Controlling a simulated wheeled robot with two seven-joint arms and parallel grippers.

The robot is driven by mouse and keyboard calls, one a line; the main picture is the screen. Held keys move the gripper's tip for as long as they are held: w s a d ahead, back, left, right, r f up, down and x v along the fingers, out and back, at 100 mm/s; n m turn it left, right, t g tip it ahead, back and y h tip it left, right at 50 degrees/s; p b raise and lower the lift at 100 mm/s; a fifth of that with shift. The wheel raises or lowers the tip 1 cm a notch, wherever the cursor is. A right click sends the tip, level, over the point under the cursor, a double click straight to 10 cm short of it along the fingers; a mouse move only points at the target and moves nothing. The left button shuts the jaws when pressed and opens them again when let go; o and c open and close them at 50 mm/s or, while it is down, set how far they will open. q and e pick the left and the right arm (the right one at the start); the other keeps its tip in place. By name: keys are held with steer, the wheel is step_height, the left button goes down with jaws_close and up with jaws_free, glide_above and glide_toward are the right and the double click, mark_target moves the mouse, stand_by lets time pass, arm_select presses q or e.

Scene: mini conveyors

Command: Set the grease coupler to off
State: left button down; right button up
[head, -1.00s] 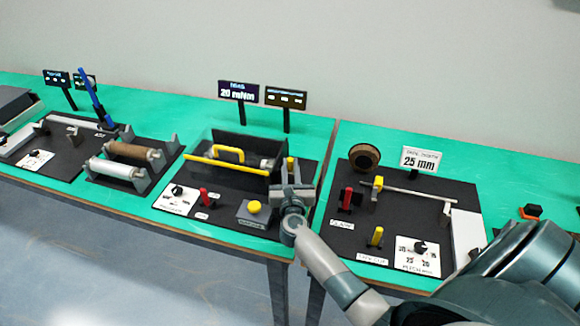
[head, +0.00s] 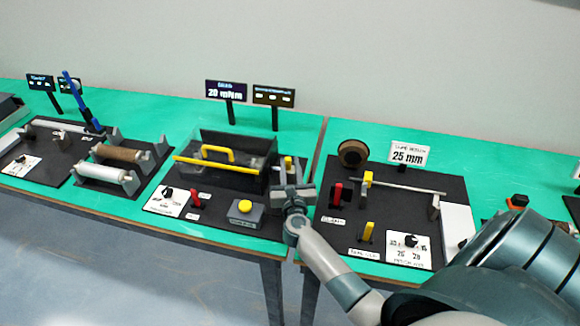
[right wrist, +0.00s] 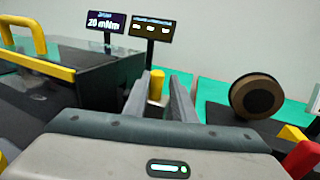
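No label that I can read says which control is the grease coupler. A yellow upright lever (head: 288,163) stands at the right rear of the middle station, just beyond my right gripper (head: 293,190). In the right wrist view the same yellow lever (right wrist: 156,84) shows upright between the two fingers of my right gripper (right wrist: 159,82). The fingers are spread apart, with no visible contact on the lever. The lever's base is hidden. My left gripper is not in view.
The middle station has a clear-covered box with a yellow bar (head: 215,168), a red lever (head: 195,199), a white dial plate (head: 166,203) and a yellow button (head: 244,206). The right station has a red lever (head: 337,193) and a yellow lever (head: 367,231). A display (head: 226,90) stands behind.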

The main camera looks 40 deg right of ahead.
steer(key=shift+s, duration=0.1)
steer(key=b+v, duration=0.4)
steer(key=v, duration=1.3)
steer(key=shift+s, duration=0.15)
